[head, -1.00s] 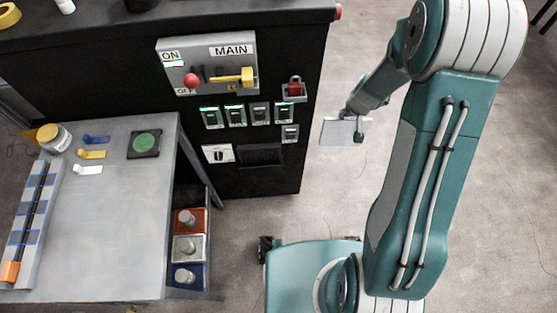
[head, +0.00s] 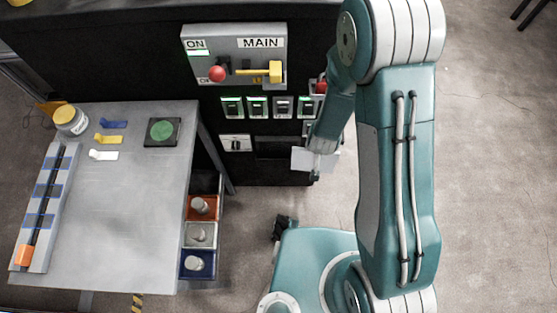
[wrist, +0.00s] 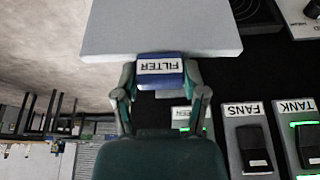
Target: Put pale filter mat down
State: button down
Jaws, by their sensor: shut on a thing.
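The pale filter mat (wrist: 160,28) is a flat light-grey slab with a blue tab (wrist: 160,66) marked FILTER. My gripper (wrist: 160,78) is shut on that tab, with one finger on each side, and the mat sticks out beyond the fingers. In the head view the mat (head: 301,158) is a small pale plate held in the air in front of the black cabinet's lower right part. My gripper (head: 316,174) is partly hidden there by my wrist and the mat.
The black cabinet (head: 130,60) carries the MAIN panel (head: 235,42), several switches (head: 257,107) and a dark slot (head: 277,148). A grey table (head: 110,220) stands left, with a jar, coloured tabs and a green disc (head: 162,130). Open floor (head: 490,180) lies right.

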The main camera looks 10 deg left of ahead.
jog(key=s+a+f+n, duration=0.1)
jog(key=s+a+f, duration=0.15)
jog(key=s, duration=0.45)
jog(key=s+a+f+n, duration=0.1)
jog(key=s+a, duration=0.3)
jog(key=s, duration=0.3)
jog(key=y, duration=0.1)
send_over(278, 142)
jog(key=s, duration=0.1)
jog(key=f, duration=0.6)
jog(key=shift+s+d+f, duration=0.15)
jog(key=shift+s+f, duration=0.15)
jog(key=shift+f, duration=0.1)
jog(key=shift+w+f, duration=0.2)
jog(key=shift+f, duration=0.1)
jog(key=shift+c, duration=0.7)
grip_release()
jog(key=shift+r, duration=0.1)
